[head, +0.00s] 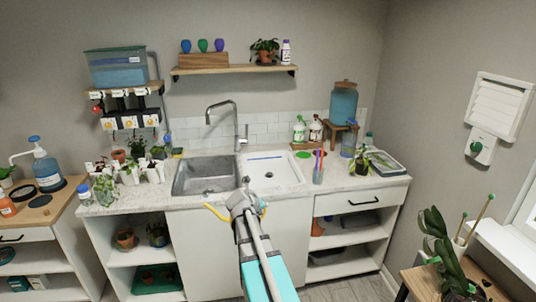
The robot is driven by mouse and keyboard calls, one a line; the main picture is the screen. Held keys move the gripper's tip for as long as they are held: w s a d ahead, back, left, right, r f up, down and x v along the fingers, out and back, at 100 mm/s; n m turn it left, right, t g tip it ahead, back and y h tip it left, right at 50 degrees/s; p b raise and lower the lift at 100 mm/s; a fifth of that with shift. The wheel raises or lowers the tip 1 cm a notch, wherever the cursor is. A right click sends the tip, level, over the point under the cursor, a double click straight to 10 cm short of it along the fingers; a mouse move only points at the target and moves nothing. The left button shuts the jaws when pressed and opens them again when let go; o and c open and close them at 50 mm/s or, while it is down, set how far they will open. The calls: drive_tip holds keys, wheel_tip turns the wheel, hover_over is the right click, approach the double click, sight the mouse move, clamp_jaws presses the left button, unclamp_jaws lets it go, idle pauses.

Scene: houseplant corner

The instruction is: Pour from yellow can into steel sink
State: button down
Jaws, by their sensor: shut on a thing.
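The steel sink (181,188) is the left basin in the counter, grey metal, below a tall steel tap (211,109). My gripper (246,195) is in front of the counter's front edge, to the right of and nearer than the steel sink in the head view. It is shut on the yellow can (216,212). Only a yellow curved part shows at the gripper's left and a small yellow bit at its right. The rest of the can is hidden by my gripper and arm, so its tilt and contents cannot be told.
A white basin (290,173) adjoins the steel sink on the right. A cup of coloured sticks (318,174) stands right of it. Several small potted plants (131,174) crowd the counter at left. A water dispenser (343,104) stands at the back right.

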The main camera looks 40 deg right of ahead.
drive_tip(key=shift+s+d, duration=0.2)
drive_tip(key=shift+d, duration=0.05)
drive_tip(key=shift+s+d, duration=0.1)
idle(0.3)
